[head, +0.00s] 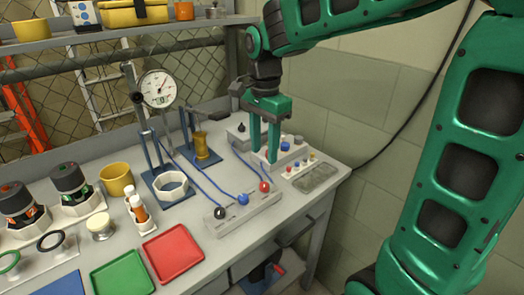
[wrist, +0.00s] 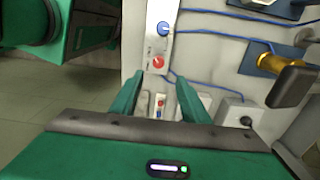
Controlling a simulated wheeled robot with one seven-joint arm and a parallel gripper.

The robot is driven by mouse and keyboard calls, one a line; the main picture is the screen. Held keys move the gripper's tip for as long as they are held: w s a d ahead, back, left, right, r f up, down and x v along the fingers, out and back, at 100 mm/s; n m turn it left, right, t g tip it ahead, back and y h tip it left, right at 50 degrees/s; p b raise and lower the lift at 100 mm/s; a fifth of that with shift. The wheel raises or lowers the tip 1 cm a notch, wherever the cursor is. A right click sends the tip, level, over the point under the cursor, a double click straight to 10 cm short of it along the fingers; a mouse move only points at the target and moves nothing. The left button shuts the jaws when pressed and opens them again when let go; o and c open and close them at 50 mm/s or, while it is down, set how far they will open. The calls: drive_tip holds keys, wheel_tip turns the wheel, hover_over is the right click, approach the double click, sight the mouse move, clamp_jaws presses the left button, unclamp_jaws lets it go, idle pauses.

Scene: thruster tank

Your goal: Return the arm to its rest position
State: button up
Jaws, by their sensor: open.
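My gripper (head: 265,138) hangs from my green arm at the back right of the bench, pointing down with its two green fingers. The fingers are apart and nothing shows between them. In the head view they are in front of a white block with a blue knob and small coloured pegs (head: 302,170). In the wrist view my gripper (wrist: 158,97) also shows open, with the small block and pegs seen below between the fingers. I cannot tell the exact height of the fingertips above the bench.
A white panel (head: 230,222) with black, blue and red knobs lies in front of the gripper, with blue cables. A brass part (head: 201,146) on a blue stand and a dial gauge (head: 159,88) are to the left. Red tray (head: 172,254) and green tray (head: 123,276) lie at the front.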

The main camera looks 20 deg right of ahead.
drive_tip(key=s+d+f+n, duration=0.3)
drive_tip(key=s+d, duration=0.5)
drive_tip(key=s, duration=0.4)
drive_tip(key=s+d+f+n, duration=0.3)
drive_tip(key=s+d+n, duration=0.2)
drive_tip(key=s+d, duration=0.3)
drive_tip(key=s, duration=0.4)
drive_tip(key=shift+d, duration=0.4)
drive_tip(key=shift+f, duration=0.1)
